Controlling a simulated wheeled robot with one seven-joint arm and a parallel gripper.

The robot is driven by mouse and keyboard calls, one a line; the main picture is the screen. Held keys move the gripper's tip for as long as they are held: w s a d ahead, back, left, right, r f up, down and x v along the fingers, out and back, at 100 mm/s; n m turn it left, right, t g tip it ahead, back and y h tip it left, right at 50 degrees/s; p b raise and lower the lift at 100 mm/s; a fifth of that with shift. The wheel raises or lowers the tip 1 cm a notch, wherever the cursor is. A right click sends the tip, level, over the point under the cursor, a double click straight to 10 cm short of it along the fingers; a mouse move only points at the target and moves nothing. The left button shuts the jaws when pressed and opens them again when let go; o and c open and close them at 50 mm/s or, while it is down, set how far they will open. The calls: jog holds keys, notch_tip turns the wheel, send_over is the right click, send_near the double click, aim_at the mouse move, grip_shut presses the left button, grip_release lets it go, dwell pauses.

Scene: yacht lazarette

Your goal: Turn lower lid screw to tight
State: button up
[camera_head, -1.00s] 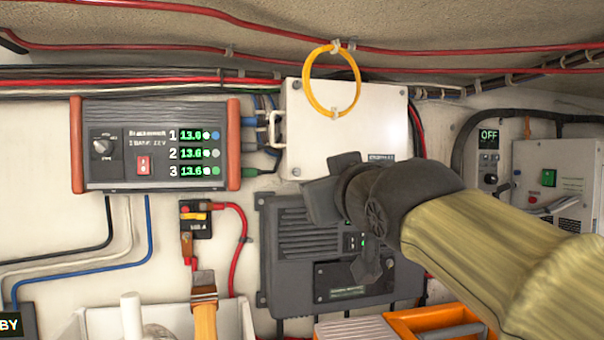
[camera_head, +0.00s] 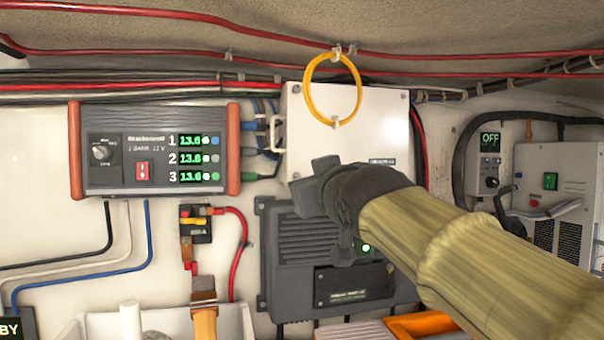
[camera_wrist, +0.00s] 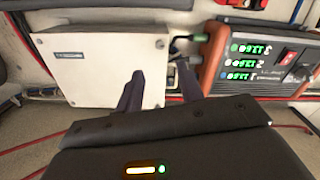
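The white box (camera_head: 345,140) is mounted on the wall, its lid shut, with small dark screws near its corners. The lower left lid screw (camera_head: 296,175) shows near the box's bottom left corner. In the upside-down wrist view, the box (camera_wrist: 100,75) is at upper left and this screw (camera_wrist: 159,44) is near its upper right corner. My gripper (camera_head: 315,178) is in front of the box's lower part, just right of that screw and apart from it as far as I can tell. In the wrist view its dark fingers (camera_wrist: 161,85) are spread and empty. The box's lower right corner is partly hidden by my arm.
A handle (camera_head: 275,133) sticks out on the box's left side. A charger (camera_head: 155,150) with green readouts is left of it. A yellow cable loop (camera_head: 333,90) hangs over the box's top. A dark finned unit (camera_head: 285,260) is below.

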aim_at(298, 177)
jog(key=p+x, duration=0.2)
jog(key=x, duration=0.8)
jog(key=shift+w+a+p, duration=0.1)
jog(key=shift+w+p, duration=0.25)
jog(key=shift+c, duration=0.2)
grip_shut()
